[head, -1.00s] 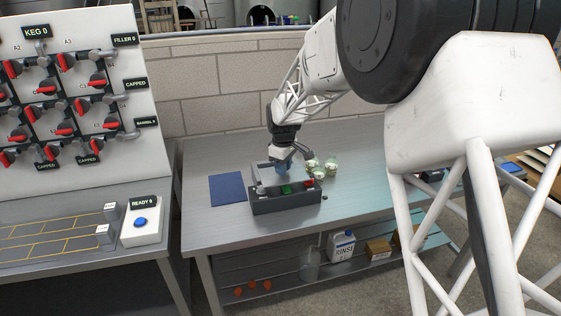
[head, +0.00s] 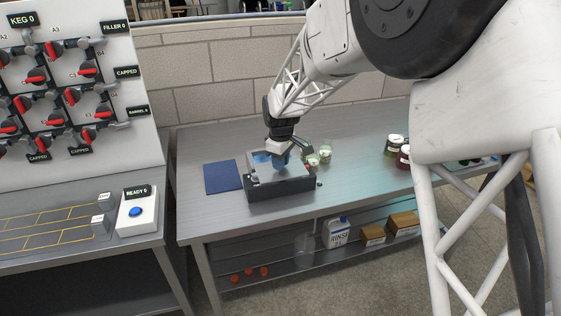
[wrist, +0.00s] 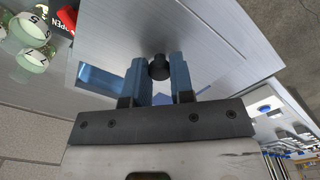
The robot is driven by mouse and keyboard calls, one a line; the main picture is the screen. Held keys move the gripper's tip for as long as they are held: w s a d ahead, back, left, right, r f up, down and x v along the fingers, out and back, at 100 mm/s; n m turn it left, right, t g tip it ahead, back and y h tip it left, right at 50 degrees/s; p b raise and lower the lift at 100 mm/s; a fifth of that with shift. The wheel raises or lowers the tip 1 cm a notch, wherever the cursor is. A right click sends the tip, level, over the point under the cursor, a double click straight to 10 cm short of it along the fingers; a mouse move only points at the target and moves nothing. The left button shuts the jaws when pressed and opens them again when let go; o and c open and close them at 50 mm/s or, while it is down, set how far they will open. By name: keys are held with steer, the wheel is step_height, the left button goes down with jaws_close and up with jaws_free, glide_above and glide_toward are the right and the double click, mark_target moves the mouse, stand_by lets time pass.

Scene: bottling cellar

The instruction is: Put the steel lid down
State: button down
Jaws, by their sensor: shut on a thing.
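The steel lid (wrist: 225,65) is a broad brushed plate with a black knob (wrist: 159,67) at its middle, filling much of the wrist view. My gripper (wrist: 160,75) has its two blue fingers shut on the knob from both sides. In the head view my gripper (head: 281,161) points down over a dark grey open-topped box (head: 283,190) on the steel bench. The lid (head: 293,171) shows there as a grey plate under the fingers, at the box's top. I cannot tell whether it rests on the rim or hangs just above it.
A blue mat (head: 222,176) lies flat left of the box. Small jars (head: 325,154) stand close behind it to the right, and darker jars (head: 395,146) stand farther right. The bench (head: 350,185) is clear between them. A red OPEN tag (wrist: 67,16) is near the lid.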

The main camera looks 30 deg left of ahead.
steer(key=shift+a, duration=0.15)
steer(key=w+a, duration=0.1)
steer(key=a, duration=1.2)
glide_above(222, 175)
step_height(222, 175, down, 2)
steer(key=shift+a+f, duration=0.1)
stand_by(0.3)
steer(key=shift+f, duration=3.15)
steer(key=shift+f, duration=0.1)
steer(key=shift+f, duration=1.75)
steer(key=shift+f, duration=0.1)
steer(key=c, duration=1)
jaws_free()
